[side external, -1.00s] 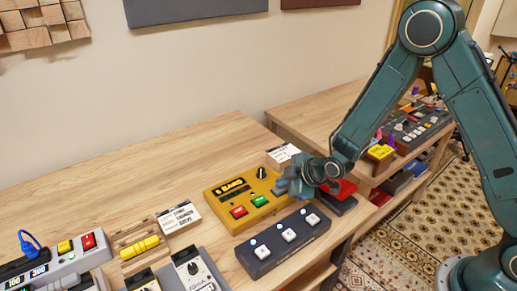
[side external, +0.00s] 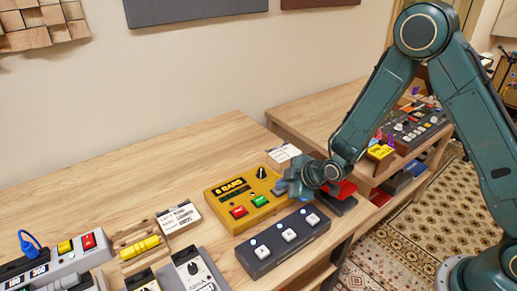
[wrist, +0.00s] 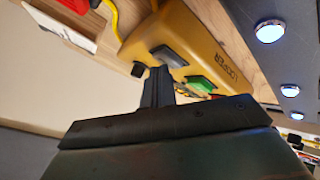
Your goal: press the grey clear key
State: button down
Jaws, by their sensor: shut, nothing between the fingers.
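The yellow looper box (side external: 222,217) sits on the wooden bench, with a red key (side external: 238,211), a green key (side external: 260,201) and a black knob (side external: 261,173) on top. Its grey key (wrist: 170,56) shows in the wrist view beside the green key (wrist: 201,84); in the side view my gripper hides it. My gripper (side external: 284,188) is shut and empty, low over the right end of the box. In the wrist view its dark fingertips (wrist: 158,72) are right by the grey key's edge. I cannot tell whether they touch it.
A dark footswitch bar (side external: 268,255) with white switches and lit lamps lies in front of the box. A white card (side external: 283,154) stands behind it, and a red-topped pedal (side external: 345,188) is to the right. Free bench lies behind and left of the box.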

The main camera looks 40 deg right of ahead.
aim_at(282, 191)
jog(key=shift+f, duration=0.2)
dwell(0.3)
jog(key=shift+r, duration=0.95)
jog(key=shift+r, duration=0.15)
jog(key=shift+r, duration=2.4)
jog(key=shift+r, duration=0.1)
